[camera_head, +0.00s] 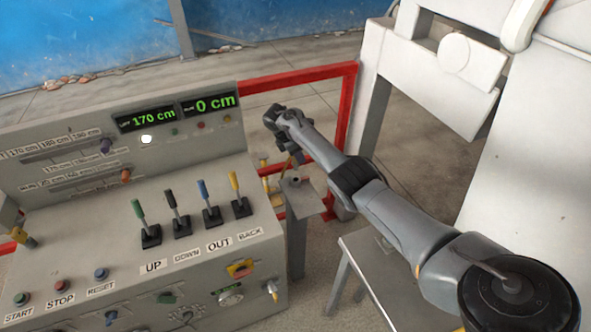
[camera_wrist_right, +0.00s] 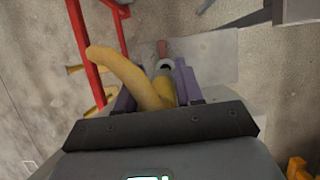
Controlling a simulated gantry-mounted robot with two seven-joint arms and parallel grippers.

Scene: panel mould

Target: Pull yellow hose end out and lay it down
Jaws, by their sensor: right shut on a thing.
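The yellow hose (camera_wrist_right: 125,72) curves up and left from between the purple fingers of my right gripper (camera_wrist_right: 158,88) in the right wrist view. The gripper is shut on it. A grey ring with a dark opening (camera_wrist_right: 165,68) shows just beyond the fingers; I cannot tell whether the hose is joined to it. In the head view my right gripper (camera_head: 287,152) is above and beside a grey post (camera_head: 309,202) with a dark spot on its top. Only a small yellow part shows under the gripper there. My left gripper is not in view.
A grey control console (camera_head: 120,210) with levers, buttons and green displays stands left of the gripper. A red frame (camera_head: 352,105) rises behind it. A grey bench (camera_head: 372,258) is in front of the post. A large white machine (camera_head: 455,65) stands at right. Bare concrete floor lies between.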

